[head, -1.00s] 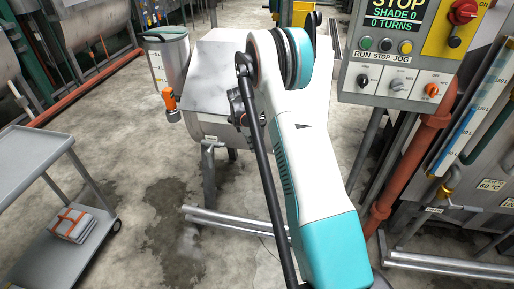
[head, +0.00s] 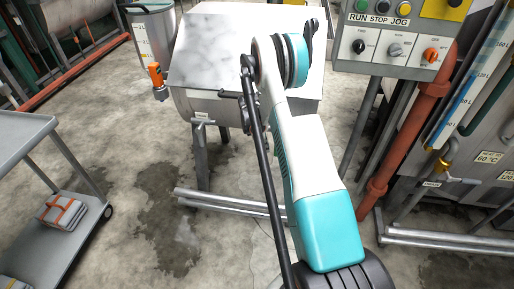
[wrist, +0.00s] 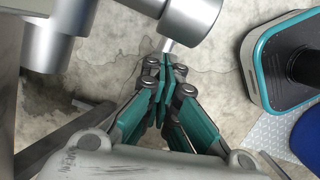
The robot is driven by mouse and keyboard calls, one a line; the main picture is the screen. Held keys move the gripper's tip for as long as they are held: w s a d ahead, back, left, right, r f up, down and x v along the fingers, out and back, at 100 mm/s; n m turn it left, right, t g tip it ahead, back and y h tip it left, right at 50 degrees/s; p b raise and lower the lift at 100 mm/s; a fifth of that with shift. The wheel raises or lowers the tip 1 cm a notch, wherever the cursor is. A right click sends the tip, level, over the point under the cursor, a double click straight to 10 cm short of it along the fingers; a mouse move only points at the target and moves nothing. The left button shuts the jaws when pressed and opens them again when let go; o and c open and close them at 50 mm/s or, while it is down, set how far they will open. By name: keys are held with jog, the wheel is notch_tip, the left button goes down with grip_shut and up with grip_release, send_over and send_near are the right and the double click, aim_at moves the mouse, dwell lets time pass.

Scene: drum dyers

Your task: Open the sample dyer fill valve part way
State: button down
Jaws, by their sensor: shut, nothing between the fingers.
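The sample dyer appears to be the steel box-shaped vessel (head: 215,55) on legs in the middle of the head view. A grey pipe fitting with a short crossbar (head: 203,124) stands at its front, left of my arm; I cannot tell surely whether it is the fill valve. In the wrist view my gripper (wrist: 167,62) has its teal fingers together, with nothing between them. A thick metal cylinder (wrist: 191,18) is just beyond the fingertips, with a thin pale rod below it; contact cannot be told. My arm hides part of the vessel's front.
A control panel (head: 395,45) hangs at upper right, beside a red pipe (head: 415,125). A grey trolley (head: 22,133) stands at left. An orange fitting (head: 156,78) is by the vessel's left side. Metal rails (head: 230,203) lie low in front. Wet floor lies between trolley and rails.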

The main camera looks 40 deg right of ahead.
jog(key=shift+s+d, duration=0.35)
jog(key=shift+d, duration=0.1)
